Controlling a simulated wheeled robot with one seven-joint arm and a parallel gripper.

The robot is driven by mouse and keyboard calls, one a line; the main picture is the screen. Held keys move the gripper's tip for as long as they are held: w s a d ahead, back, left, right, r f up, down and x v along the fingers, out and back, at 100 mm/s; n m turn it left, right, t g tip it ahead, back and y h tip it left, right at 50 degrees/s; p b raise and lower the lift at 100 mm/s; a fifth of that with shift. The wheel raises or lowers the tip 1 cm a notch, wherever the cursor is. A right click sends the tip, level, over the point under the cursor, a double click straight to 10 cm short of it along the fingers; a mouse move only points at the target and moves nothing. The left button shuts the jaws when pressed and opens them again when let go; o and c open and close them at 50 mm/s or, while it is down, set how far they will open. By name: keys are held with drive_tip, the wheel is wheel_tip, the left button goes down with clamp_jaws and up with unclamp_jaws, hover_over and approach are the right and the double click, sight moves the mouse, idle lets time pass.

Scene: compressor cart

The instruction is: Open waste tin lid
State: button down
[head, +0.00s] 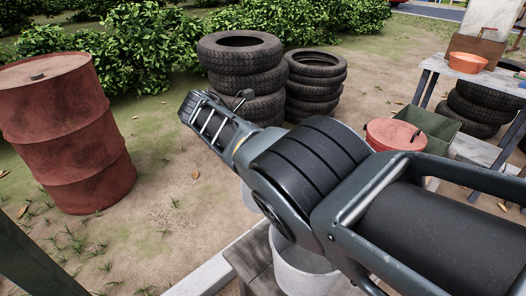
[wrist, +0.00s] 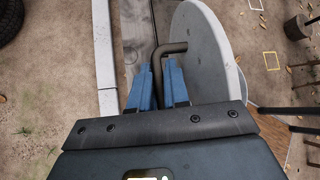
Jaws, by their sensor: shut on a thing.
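The waste tin's lid (wrist: 205,50) is a grey round disc in the wrist view. A dark bent bar handle (wrist: 170,47) stands at its left side. My gripper (wrist: 158,88) has blue fingers shut on the handle's lower end. I cannot tell from this view how far the lid is tilted. In the head view a pale grey tin (head: 300,272) stands on a wooden surface at bottom centre, partly hidden under my arm. My arm hides my fingers and most of the lid there.
A rusty red barrel (head: 65,135) stands at left. Tyre stacks (head: 240,65) stand behind my arm. A red round lid (head: 395,134) and a green bin (head: 432,128) are at right, near a table (head: 470,70) with an orange bowl. Bare ground lies between barrel and arm.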

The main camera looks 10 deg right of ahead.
drive_tip(key=shift+w+a+f+b, duration=0.1)
drive_tip(key=shift+w+f+b, duration=0.05)
drive_tip(key=shift+f+b, duration=0.25)
drive_tip(key=c, duration=1.2)
unclamp_jaws()
drive_tip(key=shift+r, duration=0.1)
drive_tip(key=shift+w, duration=0.1)
drive_tip(key=shift+a+r, duration=0.1)
drive_tip(key=v, duration=0.7)
drive_tip(key=shift+a+r, duration=0.2)
drive_tip(key=shift+a, duration=0.05)
